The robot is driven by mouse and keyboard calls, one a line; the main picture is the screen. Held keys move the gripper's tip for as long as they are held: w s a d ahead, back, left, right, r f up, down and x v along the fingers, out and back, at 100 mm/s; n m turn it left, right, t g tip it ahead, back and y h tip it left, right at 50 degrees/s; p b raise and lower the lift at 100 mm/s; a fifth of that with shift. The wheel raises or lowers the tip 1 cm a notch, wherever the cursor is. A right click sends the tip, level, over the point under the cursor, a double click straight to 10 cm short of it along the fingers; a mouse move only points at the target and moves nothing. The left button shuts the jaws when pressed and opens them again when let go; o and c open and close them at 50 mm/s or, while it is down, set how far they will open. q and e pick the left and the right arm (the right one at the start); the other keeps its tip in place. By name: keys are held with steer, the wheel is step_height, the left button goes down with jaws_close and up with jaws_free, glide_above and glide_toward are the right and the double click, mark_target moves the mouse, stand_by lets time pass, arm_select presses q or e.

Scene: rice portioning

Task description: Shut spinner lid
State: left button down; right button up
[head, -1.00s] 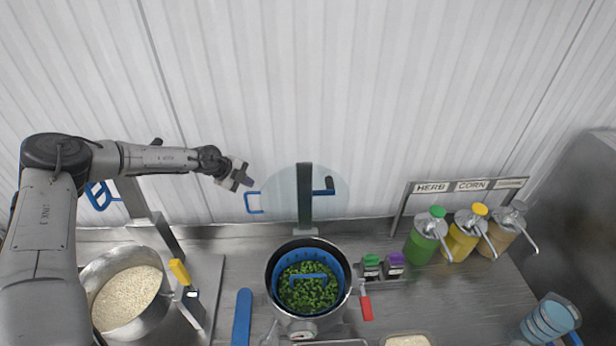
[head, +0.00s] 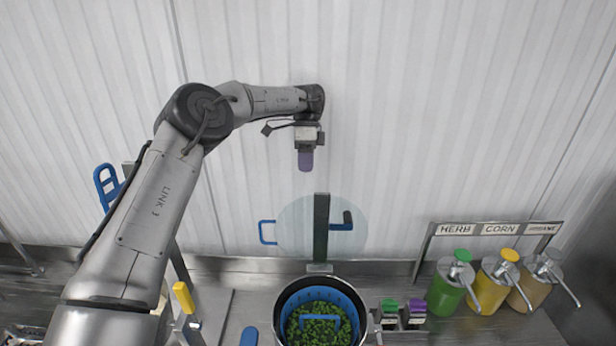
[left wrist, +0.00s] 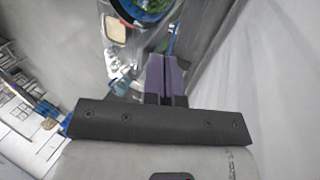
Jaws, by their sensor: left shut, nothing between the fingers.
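The spinner (head: 282,297) is a dark-rimmed pot with a blue basket (head: 345,298) full of green leaves, at the bottom centre of the head view. Its clear round lid (head: 290,222) stands upright and open behind it, against a dark post (head: 321,225). The lid has a blue loop handle (head: 262,232) on its left and a blue crank (head: 347,220) on its right. My left gripper (head: 305,162) has purple fingers, is shut and empty, and hangs above the lid, apart from it. The fingers also show shut in the left wrist view (left wrist: 165,75). My right gripper is out of view.
A yellow-handled tool (head: 183,298) is left of the spinner. Small green-capped (head: 389,305) and purple-capped (head: 416,306) containers stand at its right. Green (head: 444,293), yellow (head: 489,290) and tan (head: 537,290) pump bottles stand farther right under a sign rack. The corrugated wall (head: 420,110) is close behind.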

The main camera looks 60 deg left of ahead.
arm_select(q)
steer(key=p, duration=0.2)
glide_above(305, 217)
steer(key=w+a, duration=0.2)
steer(key=a, duration=0.1)
step_height(305, 217, down, 7)
steer(key=shift+s+f, duration=0.2)
steer(key=shift+f, duration=0.3)
steer(key=shift+d, duration=0.1)
